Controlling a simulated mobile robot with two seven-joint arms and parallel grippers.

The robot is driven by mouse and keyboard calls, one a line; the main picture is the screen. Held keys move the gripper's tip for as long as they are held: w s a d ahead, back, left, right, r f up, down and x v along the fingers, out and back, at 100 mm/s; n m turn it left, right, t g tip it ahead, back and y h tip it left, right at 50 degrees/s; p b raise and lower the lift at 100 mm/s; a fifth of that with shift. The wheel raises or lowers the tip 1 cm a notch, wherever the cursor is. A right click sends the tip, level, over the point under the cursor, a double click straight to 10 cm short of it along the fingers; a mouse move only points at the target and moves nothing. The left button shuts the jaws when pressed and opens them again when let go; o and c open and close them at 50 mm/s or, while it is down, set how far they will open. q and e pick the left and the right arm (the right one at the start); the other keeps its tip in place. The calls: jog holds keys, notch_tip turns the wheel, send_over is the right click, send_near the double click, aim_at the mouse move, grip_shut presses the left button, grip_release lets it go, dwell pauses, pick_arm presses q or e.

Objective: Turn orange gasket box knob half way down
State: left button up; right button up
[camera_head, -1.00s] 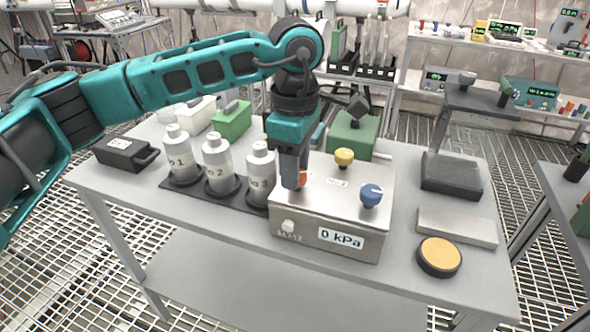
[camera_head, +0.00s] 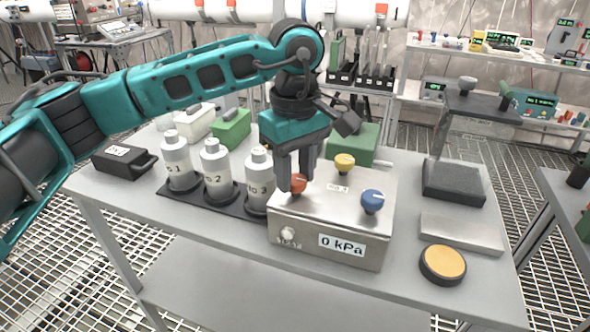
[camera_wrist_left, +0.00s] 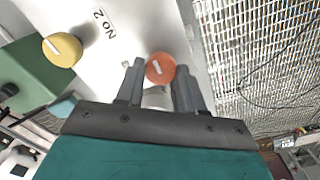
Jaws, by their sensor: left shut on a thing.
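The gasket box is a steel box (camera_head: 330,218) on the grey table, with a "0 kPa" display on its front. The orange knob (camera_head: 299,186) stands on the left of its top. It also shows in the left wrist view (camera_wrist_left: 160,68), with a pale mark across its cap. My left gripper (camera_head: 295,179) points down over the box, its fingers on either side of the orange knob and shut on it. The near finger hides part of the knob in the head view. My right gripper is not in view.
A yellow knob (camera_head: 344,162) and a blue knob (camera_head: 372,200) stand on the same box top. Several white bottles (camera_head: 217,170) stand close on the left. A round yellow-topped pad (camera_head: 443,263) and a flat metal block (camera_head: 461,232) lie on the right. The table's front strip is clear.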

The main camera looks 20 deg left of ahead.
aim_at(295, 178)
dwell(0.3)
pick_arm(q)
jog(key=o, duration=1)
jog(key=shift+o, duration=0.2)
jog(key=shift+r, duration=0.1)
notch_tip(295, 178, up, 13)
jog(key=p, duration=0.2)
